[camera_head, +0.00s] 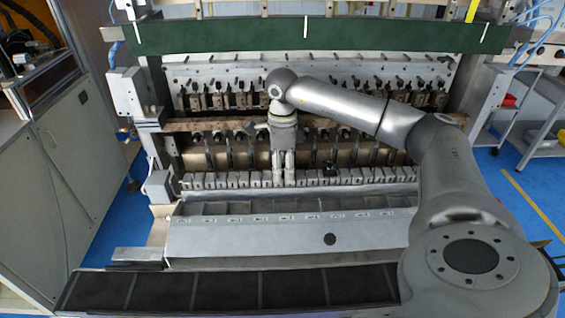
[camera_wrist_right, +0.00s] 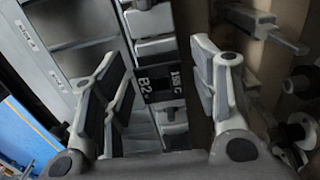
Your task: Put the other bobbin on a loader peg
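My right gripper (camera_head: 283,181) points down at the row of grey blocks along the machine's front, near the middle. In the right wrist view its two fingers (camera_wrist_right: 160,62) are apart. A black block labelled "B2" and "155 C" (camera_wrist_right: 160,83) shows in the gap between them; I cannot tell whether it is touched. A pale flanged spool-like piece (camera_wrist_right: 297,132), possibly a bobbin, sits at the right of the wrist view, outside the fingers. In the head view no bobbin can be told apart for sure. My left gripper is not in view.
The coil winder's rows of spindles (camera_head: 230,95) stand behind the gripper. In front lie a sloped grey panel (camera_head: 250,238) with a dark round spot and a black segmented tray (camera_head: 230,290). A green beam (camera_head: 320,35) crosses above. A cabinet (camera_head: 70,150) stands at the left.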

